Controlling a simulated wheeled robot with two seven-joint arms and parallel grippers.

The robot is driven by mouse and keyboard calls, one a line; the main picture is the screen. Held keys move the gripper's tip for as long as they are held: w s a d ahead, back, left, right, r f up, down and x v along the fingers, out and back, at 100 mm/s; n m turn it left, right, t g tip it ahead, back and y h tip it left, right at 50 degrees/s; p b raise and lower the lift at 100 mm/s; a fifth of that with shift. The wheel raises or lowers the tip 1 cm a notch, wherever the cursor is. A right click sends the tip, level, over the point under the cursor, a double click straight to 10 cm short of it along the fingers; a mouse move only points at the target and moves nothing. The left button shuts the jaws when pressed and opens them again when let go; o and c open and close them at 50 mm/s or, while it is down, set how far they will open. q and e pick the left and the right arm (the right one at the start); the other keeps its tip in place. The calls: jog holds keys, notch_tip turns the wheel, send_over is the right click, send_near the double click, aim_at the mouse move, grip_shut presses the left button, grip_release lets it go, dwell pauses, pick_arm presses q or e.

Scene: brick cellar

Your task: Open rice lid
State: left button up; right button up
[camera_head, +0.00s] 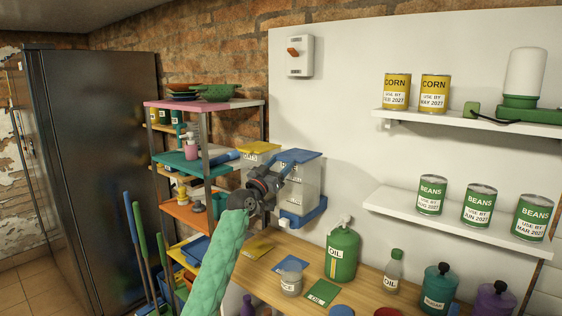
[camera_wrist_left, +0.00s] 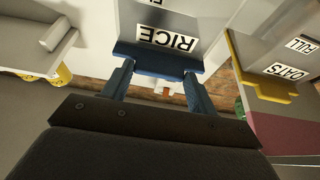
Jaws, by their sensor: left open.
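The rice container is a clear box on the wall with a blue lid (camera_head: 300,155) and a blue base (camera_head: 304,215). In the left wrist view its RICE label appears upside down, beside the front edge of the blue lid (camera_wrist_left: 150,60). My left gripper (camera_head: 284,168) is in front of the container's upper part, at lid height. Its two fingers (camera_wrist_left: 157,88) are open, apart on either side below the lid's front edge in the wrist picture. I cannot tell whether they touch it. The lid looks closed. My right gripper is not in view.
A yellow-lidded container (camera_head: 260,147), labelled OATS in the wrist view (camera_wrist_left: 285,72), stands close to the left. A pink-topped shelf rack (camera_head: 215,104) is further left. Below is a wooden counter (camera_head: 262,282) with a green oil can (camera_head: 341,256). White shelves with cans are at right.

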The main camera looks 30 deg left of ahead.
pick_arm(q)
jog(key=shift+w, duration=0.35)
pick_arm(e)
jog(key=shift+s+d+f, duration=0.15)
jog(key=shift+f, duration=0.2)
